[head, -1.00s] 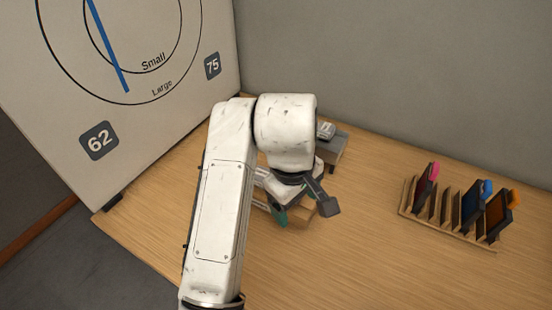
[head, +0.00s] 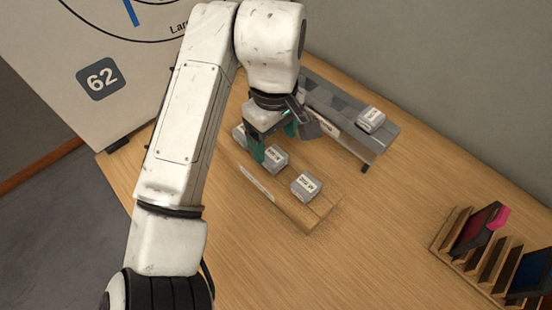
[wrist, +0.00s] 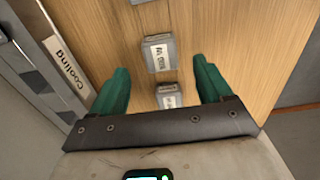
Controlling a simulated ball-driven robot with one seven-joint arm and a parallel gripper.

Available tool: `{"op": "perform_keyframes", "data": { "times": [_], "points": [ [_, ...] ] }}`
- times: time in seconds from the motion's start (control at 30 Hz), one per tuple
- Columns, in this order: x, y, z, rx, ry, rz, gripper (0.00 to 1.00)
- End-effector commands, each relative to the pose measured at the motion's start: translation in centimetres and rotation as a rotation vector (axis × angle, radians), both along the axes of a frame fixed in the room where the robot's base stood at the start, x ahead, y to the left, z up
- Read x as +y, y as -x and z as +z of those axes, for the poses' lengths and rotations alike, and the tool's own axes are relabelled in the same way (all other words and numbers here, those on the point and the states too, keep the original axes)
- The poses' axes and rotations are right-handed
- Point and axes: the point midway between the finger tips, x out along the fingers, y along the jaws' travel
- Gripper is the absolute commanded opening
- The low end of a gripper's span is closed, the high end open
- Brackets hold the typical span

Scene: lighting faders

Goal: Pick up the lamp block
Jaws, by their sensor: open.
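Several small grey blocks with white labels sit on a low wooden tray (head: 292,212); I cannot tell which is the lamp block. In the head view one block (head: 306,186) is at the tray's near right, one (head: 274,158) is in the middle, and one (head: 238,136) is partly hidden behind my gripper (head: 274,142). My gripper has teal fingers and is open and empty, above the middle block. In the wrist view, my gripper (wrist: 160,72) has one block (wrist: 160,52) between its fingertips in the picture and another (wrist: 169,96) nearer the palm.
A grey rack (head: 340,105), labelled "Cooling" in the wrist view (wrist: 66,68), stands behind the tray with another grey block (head: 371,119) on it. A slotted wooden rack (head: 452,262) with coloured pieces is at lower right. Bare table lies between.

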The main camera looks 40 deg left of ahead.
Motion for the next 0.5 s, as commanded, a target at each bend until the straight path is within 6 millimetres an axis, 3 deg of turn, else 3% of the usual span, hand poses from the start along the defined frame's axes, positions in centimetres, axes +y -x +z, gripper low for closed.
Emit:
{"op": "perform_keyframes", "data": {
  "times": [0.23, 0.5],
  "points": [
    [0.1, 0.1, -1.8, 0.002, 0.001, 0.001, 0.79],
    [0.1, 0.0, -5.4, 0.001, 0.001, 0.0, 0.79]
  ]
}}
